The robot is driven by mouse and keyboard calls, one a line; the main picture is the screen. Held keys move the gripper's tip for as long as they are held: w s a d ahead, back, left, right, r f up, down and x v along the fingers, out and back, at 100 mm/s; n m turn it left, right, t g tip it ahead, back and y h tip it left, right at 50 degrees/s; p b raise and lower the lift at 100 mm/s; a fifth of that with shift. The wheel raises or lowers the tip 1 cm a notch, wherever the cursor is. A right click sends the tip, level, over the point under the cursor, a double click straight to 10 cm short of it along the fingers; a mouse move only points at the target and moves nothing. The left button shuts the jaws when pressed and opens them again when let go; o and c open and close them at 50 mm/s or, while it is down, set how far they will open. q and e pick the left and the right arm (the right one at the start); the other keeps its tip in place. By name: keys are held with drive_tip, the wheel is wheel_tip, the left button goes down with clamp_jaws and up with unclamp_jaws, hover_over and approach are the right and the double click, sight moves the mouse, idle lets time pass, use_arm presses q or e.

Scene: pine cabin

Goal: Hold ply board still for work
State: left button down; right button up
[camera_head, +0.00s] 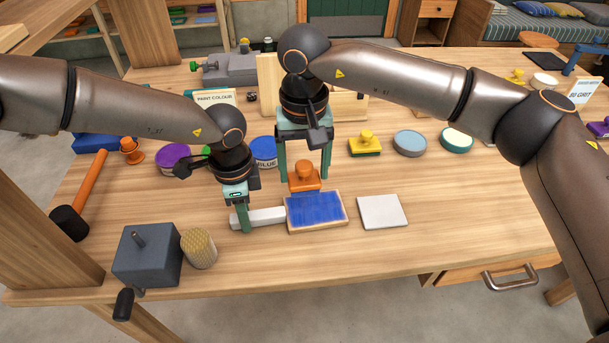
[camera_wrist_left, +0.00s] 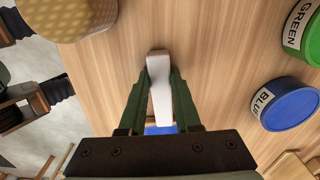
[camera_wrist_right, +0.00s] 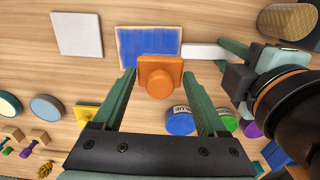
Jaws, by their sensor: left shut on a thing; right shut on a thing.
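The ply board (camera_head: 316,212) lies flat near the table's front, its top blue with a bare wood rim; it also shows in the right wrist view (camera_wrist_right: 150,42). A white bar (camera_head: 265,217) lies left of it, one end at the board's left edge. My left gripper (camera_head: 243,222) is shut on this bar, which shows between its fingers in the left wrist view (camera_wrist_left: 159,85). My right gripper (camera_head: 305,180) is shut on an orange knobbed block (camera_wrist_right: 160,78) at the board's far edge. Whether the block touches the board I cannot tell.
A white square tile (camera_head: 382,212) lies right of the board. A grey block (camera_head: 147,254) and a yellowish cylinder (camera_head: 199,248) stand front left. A blue paint tin (camera_head: 263,153) and a yellow knobbed block (camera_head: 365,144) stand behind. The front right tabletop is clear.

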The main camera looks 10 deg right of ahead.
drive_tip(key=shift+r, duration=1.2)
use_arm(q)
drive_tip(key=c, duration=0.5)
unclamp_jaws()
drive_tip(key=shift+c, duration=0.2)
